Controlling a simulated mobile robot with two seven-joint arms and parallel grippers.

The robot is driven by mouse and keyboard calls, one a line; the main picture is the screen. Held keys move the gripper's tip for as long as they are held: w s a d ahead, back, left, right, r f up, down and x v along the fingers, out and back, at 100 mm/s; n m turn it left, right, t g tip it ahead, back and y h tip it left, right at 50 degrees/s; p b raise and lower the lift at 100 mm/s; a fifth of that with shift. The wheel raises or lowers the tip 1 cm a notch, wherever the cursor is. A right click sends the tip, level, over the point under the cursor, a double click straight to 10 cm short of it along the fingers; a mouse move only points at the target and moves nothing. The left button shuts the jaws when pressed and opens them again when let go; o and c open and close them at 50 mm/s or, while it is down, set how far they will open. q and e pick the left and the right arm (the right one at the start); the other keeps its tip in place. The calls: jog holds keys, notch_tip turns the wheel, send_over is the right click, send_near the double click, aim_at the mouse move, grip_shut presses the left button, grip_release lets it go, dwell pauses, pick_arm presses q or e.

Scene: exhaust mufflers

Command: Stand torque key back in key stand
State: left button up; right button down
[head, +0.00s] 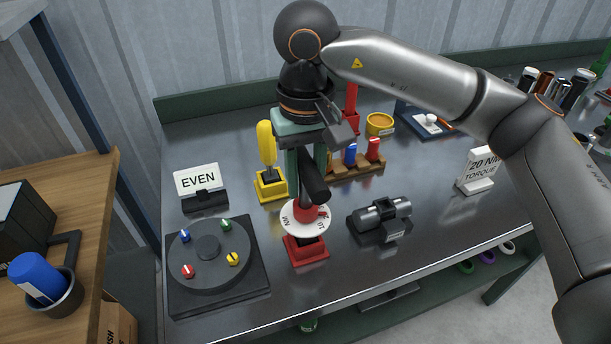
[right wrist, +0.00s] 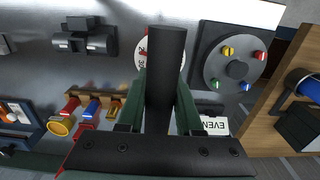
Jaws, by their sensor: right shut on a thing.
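My right gripper (head: 306,172) points down above the red key stand (head: 306,251), its green fingers on either side of a black bar-shaped handle (head: 316,182). It is shut on this handle, which I take to be the torque key's; it also fills the middle of the right wrist view (right wrist: 166,68). Below the handle is a white marked dial (head: 292,221) with a red centre, directly over the stand. The fingers and handle hide how the handle joins the dial. I cannot tell whether the key is fully seated. My left gripper is not in view.
A dark turntable (head: 207,262) with coloured knobs lies left of the stand. A yellow-handled tool (head: 266,145) stands in a yellow holder behind it. A grey muffler-like part (head: 384,214) sits to the right. An EVEN sign (head: 198,181) and a torque sign (head: 480,168) flank the table.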

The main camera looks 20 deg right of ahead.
jog(key=shift+f+b, duration=0.9)
jog(key=shift+f, duration=0.25)
jog(key=c, duration=0.5)
grip_release()
